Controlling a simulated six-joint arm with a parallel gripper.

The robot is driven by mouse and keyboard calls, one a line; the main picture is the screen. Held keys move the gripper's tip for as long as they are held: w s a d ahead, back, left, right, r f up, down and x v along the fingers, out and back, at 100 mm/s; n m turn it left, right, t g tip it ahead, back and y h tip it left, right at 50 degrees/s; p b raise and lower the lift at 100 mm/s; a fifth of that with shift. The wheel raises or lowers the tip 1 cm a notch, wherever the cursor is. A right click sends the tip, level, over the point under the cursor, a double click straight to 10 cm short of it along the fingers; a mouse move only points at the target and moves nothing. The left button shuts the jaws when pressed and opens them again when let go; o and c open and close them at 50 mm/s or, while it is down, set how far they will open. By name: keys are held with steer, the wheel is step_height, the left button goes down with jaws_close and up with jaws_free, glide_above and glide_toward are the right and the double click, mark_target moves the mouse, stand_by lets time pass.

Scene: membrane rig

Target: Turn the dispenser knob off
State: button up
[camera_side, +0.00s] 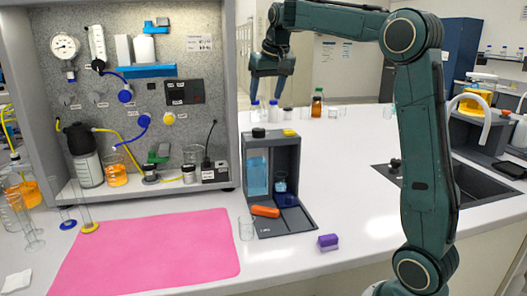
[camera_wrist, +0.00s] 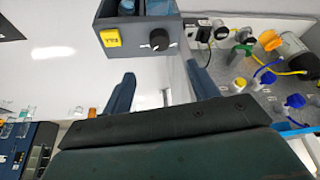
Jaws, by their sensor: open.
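The dispenser (camera_side: 297,160) is a grey open-fronted unit with a clear blue tank, standing on the white bench. Its black knob (camera_side: 258,132) sits on the top at the left, and a yellow button (camera_side: 291,132) sits at the right. In the wrist view the dispenser (camera_wrist: 135,48) is at the top, with the black knob (camera_wrist: 158,40) beside the yellow button (camera_wrist: 110,38). My gripper (camera_side: 268,88) is high above and apart from the dispenser, fingers down. Its two dark blue fingers (camera_wrist: 160,82) are spread with nothing between them. I cannot tell the knob's setting.
The grey panel rig (camera_side: 232,60) with gauge, tubing and bottles stands left of the dispenser. Several bottles stand behind; a sink (camera_side: 470,205) is right.

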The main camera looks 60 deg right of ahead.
mark_target(259, 129)
steer(key=x, duration=1.2)
steer(key=shift+f, duration=0.2)
steer(key=c, duration=1)
